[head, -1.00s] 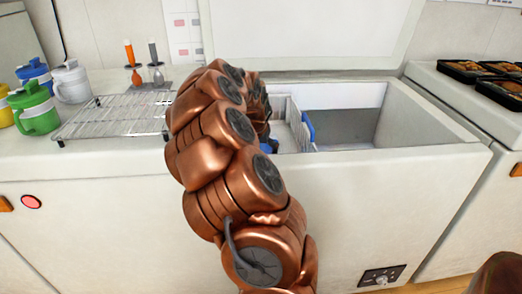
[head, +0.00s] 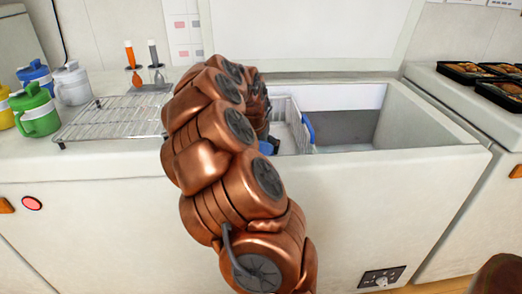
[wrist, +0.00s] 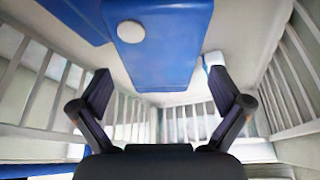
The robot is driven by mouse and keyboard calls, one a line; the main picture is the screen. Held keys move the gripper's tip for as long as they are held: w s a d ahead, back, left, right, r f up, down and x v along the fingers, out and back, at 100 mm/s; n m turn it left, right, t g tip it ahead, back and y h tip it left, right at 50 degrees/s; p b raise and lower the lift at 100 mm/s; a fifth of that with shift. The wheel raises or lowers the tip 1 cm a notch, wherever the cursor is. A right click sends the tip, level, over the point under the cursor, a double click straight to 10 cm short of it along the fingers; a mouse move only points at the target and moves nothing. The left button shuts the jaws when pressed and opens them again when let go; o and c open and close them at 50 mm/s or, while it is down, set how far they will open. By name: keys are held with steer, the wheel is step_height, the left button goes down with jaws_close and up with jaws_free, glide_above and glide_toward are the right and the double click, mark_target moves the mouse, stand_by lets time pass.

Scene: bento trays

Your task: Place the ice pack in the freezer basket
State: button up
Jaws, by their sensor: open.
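The white wire freezer basket (head: 297,131) sits in the open chest freezer, partly hidden behind my arm. Its barred walls (wrist: 285,85) surround my gripper in the wrist view. My gripper (wrist: 163,88) is open, with its two dark fingers spread and nothing between them. A blue ice pack (wrist: 160,50) with a round white cap lies in the basket just beyond the fingertips, apart from them. A second blue piece (wrist: 78,14) shows beside it at the upper left. In the head view my gripper is hidden by my arm.
The freezer's right part (head: 350,128) is empty. A wire rack (head: 112,116) is on the counter to the left, with several coloured jugs (head: 40,112) beside it. Food trays (head: 468,71) stand on the right counter. The basket has a blue handle (head: 308,127).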

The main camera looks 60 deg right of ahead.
steer(key=p+v, duration=0.1)
steer(key=v, duration=0.9)
stand_by(0.3)
